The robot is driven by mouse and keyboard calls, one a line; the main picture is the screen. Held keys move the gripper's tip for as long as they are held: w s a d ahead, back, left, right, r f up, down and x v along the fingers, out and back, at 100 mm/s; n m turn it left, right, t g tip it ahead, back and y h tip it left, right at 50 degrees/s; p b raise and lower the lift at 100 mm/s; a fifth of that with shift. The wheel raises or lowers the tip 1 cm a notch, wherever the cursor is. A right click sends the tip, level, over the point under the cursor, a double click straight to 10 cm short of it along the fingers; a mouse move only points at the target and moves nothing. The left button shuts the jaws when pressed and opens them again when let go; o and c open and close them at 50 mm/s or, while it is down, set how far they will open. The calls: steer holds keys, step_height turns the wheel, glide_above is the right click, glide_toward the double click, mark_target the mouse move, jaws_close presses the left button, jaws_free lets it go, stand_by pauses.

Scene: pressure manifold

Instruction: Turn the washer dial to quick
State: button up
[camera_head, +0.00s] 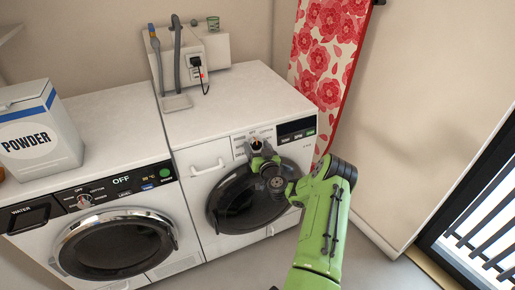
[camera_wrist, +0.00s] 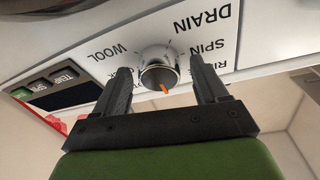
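The washer dial (camera_wrist: 158,66) is a round silver knob with a dark face and an orange mark, seen close up in the wrist view. The mark lies at the picture's lower side of the knob. Labels around it appear upside down; WOOL, DRAIN and SPIN are readable, others are partly hidden by my fingers. I cannot read a QUICK label. My gripper (camera_wrist: 160,72) is open, one finger on each side of the dial, with visible gaps. In the head view my gripper (camera_head: 258,148) is at the dial on the right machine's panel, covering some labels.
The right machine (camera_head: 200,195) has a dark round door below the panel and a dark display (camera_head: 296,129). The left machine (camera_head: 40,240) has its own dial (camera_head: 84,201) and an OFF display. A powder box (camera_head: 40,135) stands on top.

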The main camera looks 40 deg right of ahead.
steer(key=c, duration=0.9)
steer(key=shift+c, duration=0.2)
steer(key=shift+m, duration=0.4)
steer(key=m+g+h+p, duration=0.1)
steer(key=m+p, duration=0.1)
steer(key=m, duration=0.2)
steer(key=shift+r, duration=0.2)
steer(key=m+g+p, duration=0.1)
steer(key=m+p, duration=0.4)
steer(key=shift+a+r, duration=0.1)
steer(key=shift+r, duration=0.05)
steer(key=m+p, duration=0.2)
steer(key=m+g+p, duration=0.1)
steer(key=m+p, duration=0.1)
steer(key=p, duration=0.1)
steer(key=shift+r+m+g, duration=0.1)
steer(key=shift+m+g, duration=0.2)
steer(key=shift+m, duration=0.1)
steer(key=shift+m+g+p, duration=0.4)
steer(key=shift+m+p, duration=1.5)
steer(key=shift+m, duration=0.2)
steer(key=shift+f, duration=0.2)
